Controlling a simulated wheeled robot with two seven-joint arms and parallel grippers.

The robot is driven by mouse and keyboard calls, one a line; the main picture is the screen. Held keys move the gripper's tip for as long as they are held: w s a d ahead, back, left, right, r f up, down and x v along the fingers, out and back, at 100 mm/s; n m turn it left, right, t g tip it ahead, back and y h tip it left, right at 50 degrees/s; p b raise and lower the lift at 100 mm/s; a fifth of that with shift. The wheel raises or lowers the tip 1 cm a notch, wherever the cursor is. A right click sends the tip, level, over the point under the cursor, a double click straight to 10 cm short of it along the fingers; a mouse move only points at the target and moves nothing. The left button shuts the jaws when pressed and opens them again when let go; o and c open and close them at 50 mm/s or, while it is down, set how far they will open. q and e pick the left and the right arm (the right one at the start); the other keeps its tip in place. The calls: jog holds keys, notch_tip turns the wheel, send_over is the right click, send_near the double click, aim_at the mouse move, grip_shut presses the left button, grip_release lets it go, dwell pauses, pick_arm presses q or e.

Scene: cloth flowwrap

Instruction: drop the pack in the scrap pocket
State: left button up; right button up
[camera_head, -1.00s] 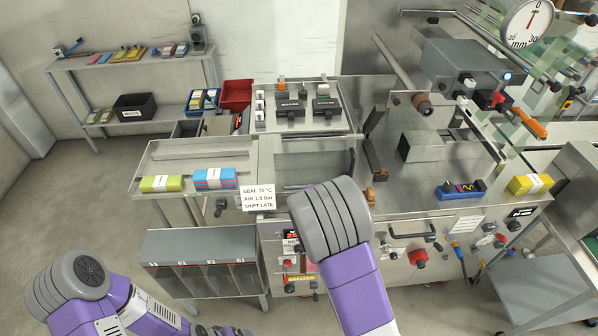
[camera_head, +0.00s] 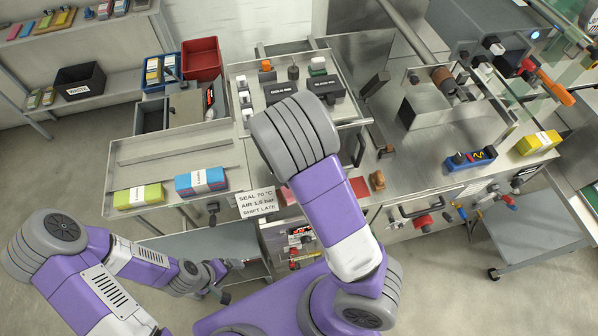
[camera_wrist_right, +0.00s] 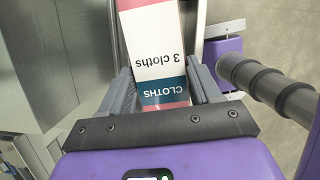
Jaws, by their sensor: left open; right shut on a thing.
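In the right wrist view, my right gripper (camera_wrist_right: 160,80) is shut on a pack (camera_wrist_right: 155,58) with pink, white and teal bands and the words "3 cloths". The pack lies between the two fingers, and its far end runs out of the frame. In the head view my right forearm hides the right gripper. Red patches show on both sides of that forearm; I cannot tell what they are. My left gripper (camera_head: 228,280) is open and low at the left, apart from the packs. I cannot make out which place is the scrap pocket.
A yellow-green pack (camera_head: 138,196) and a blue pack (camera_head: 201,182) lie on the steel side tray (camera_head: 165,150). A black waste bin (camera_head: 80,82) and a red bin (camera_head: 201,58) stand behind. A grey-topped unit (camera_head: 215,238) is partly hidden by my left arm.

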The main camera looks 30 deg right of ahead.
jog(key=shift+f, duration=0.15)
jog(key=shift+w+f+b, duration=0.2)
jog(key=shift+f+b, duration=0.4)
notch_tip(320, 180, down, 2)
jog(key=shift+s+f+b, duration=0.15)
jog(key=shift+b, duration=1)
jog(key=shift+f+b, duration=0.6)
jog(key=shift+f, duration=0.1)
jog(key=o, duration=1.1)
